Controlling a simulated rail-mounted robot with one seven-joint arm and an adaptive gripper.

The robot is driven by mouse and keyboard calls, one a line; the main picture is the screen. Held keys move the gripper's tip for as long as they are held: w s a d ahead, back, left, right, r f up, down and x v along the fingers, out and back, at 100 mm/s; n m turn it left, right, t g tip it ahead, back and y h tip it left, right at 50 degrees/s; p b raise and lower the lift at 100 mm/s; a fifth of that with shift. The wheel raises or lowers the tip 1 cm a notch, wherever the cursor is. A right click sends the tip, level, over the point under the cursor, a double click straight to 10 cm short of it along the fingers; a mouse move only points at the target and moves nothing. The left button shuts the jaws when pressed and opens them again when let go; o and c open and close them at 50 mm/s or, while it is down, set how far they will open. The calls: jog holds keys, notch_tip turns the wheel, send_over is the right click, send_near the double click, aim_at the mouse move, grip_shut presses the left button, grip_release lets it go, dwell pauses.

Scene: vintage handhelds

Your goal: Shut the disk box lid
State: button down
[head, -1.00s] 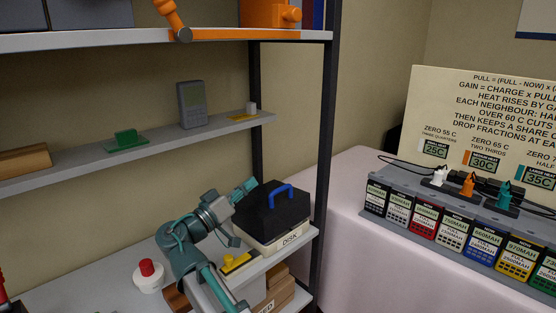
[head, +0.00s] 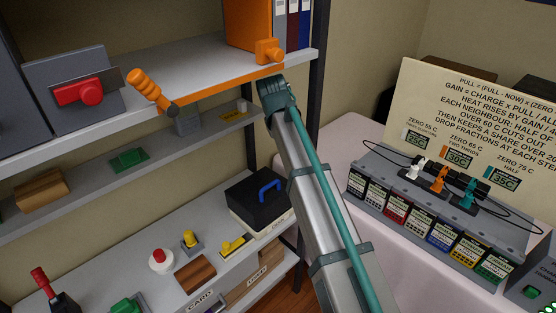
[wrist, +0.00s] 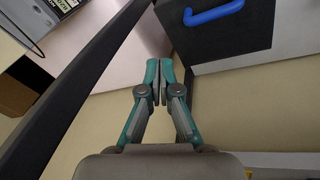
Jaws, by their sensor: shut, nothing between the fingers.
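The disk box (head: 243,226) is a cream box on the lower shelf, with a black lid (head: 247,197) carrying a blue handle (head: 269,189). The lid lies level on the box; no gap shows, though part of the right side is behind my arm. In the wrist view the black lid (wrist: 235,52) and its blue handle (wrist: 214,15) are at the upper right. My gripper (wrist: 158,82) is shut and empty, its tips left of the lid in the picture and apparently apart from it. My gripper does not show in the head view.
A dark shelf post (wrist: 80,85) runs close on the left in the wrist view. Yellow switches (head: 232,246), a red button (head: 160,256) and a wooden block (head: 194,273) share the lower shelf. A battery rack (head: 430,215) stands right.

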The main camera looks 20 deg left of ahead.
aim_at(272, 185)
jog(key=s+a+n+g+y, duration=0.2)
jog(key=s+a+n, duration=0.1)
jog(key=a+n, duration=0.15)
jog(key=shift+n, duration=0.25)
jog(key=shift+w+f+p, duration=0.2)
jog(key=shift+f+p, duration=0.9)
jog(key=shift+f, duration=4.25)
jog(key=shift+s+d+f, duration=0.55)
jog(key=shift+d+f, duration=0.2)
jog(key=shift+d, duration=0.05)
jog(key=shift+r, duration=0.1)
notch_tip(272, 185, up, 10)
jog(key=d+p, duration=0.1)
jog(key=p, duration=0.5)
jog(key=shift+s+d+f, duration=0.2)
jog(key=shift+s+d, duration=0.1)
jog(key=shift+s, duration=0.15)
